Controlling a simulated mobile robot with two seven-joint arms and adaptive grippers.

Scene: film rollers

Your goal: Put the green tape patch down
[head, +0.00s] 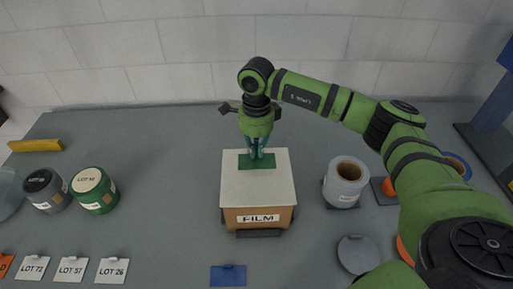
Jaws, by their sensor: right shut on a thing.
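The green tape patch (244,161) is a small flat dark-green piece at the back part of the pale top of the box (258,188) labelled FILM. My right gripper (257,155) points straight down over the patch, shut on it. I cannot tell whether the patch touches the box top or is held just above it. My left gripper does not show.
A film roll (346,182) stands right of the box, and a grey disc (357,254) lies in front of it. A green can (93,190) and a grey can (47,190) stand at the left. A blue patch (228,275) lies in front. Lot cards (71,269) lie front left.

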